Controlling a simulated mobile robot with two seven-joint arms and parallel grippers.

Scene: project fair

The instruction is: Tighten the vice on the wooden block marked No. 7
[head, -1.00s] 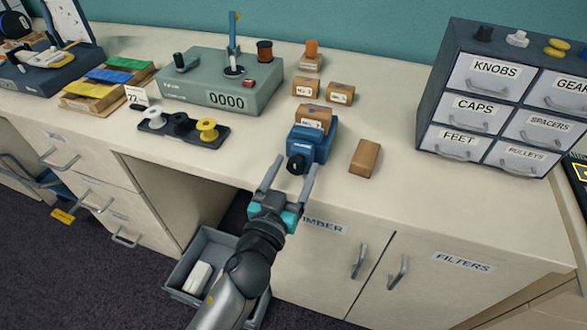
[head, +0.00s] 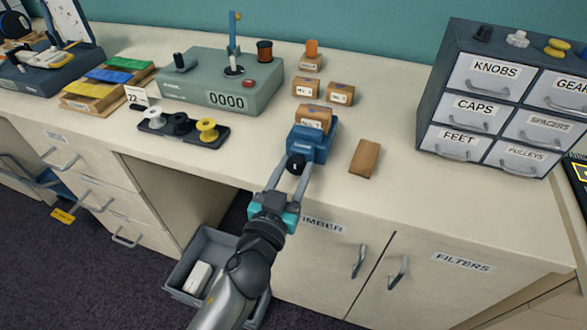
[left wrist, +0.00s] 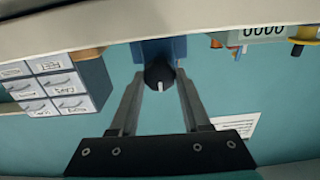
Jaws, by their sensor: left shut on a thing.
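The blue vice (head: 322,141) stands near the front edge of the counter, with a wooden block (head: 313,118) between its jaws. The block carries a small white label that looks like No. 7, though it is hard to read. The vice's black knob (head: 296,163) faces the front edge. My left gripper (head: 295,168) is shut on this knob, one finger on each side. In the left wrist view the knob (left wrist: 159,75) shows a pale mark and sits between the fingertips (left wrist: 160,84), below the blue vice body (left wrist: 160,49). My right gripper is out of view.
Labelled blocks (head: 340,93) stand behind the vice, and a plain brown block (head: 364,158) lies to its right. A green counter box (head: 215,85) and a spool tray (head: 180,131) are to the left. A drawer cabinet (head: 438,92) stands right.

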